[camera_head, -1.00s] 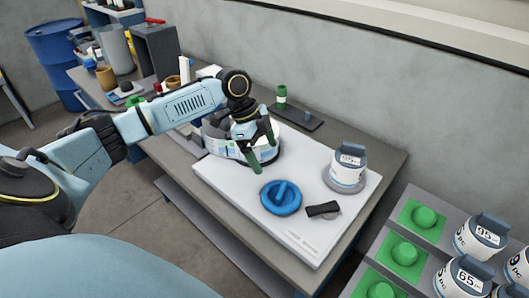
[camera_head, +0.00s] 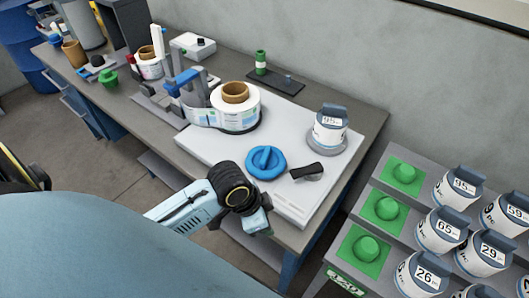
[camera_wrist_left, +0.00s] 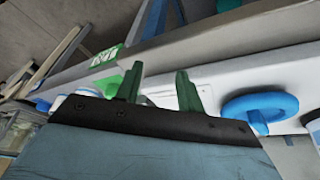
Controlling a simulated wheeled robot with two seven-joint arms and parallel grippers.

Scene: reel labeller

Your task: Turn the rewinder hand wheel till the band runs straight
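The blue hand wheel (camera_head: 266,162) with a raised bar grip lies on the white machine plate (camera_head: 205,150). A white reel with a brown core (camera_head: 236,107) stands behind it. The printed band (camera_head: 203,118) runs left from the reel toward a grey unit with blue parts (camera_head: 185,85). My left gripper (camera_head: 264,228) is low in front of the plate, apart from the wheel, its fingers mostly hidden here. In the left wrist view my left gripper (camera_wrist_left: 160,82) has its two green fingers spread and empty, with the wheel (camera_wrist_left: 260,105) to their right. My right gripper is not in view.
A black handle (camera_head: 307,172) sits right of the wheel. A rack (camera_head: 345,205) with green pads and several labelled containers is at the right. A dark pad (camera_head: 275,81) lies behind the reel.

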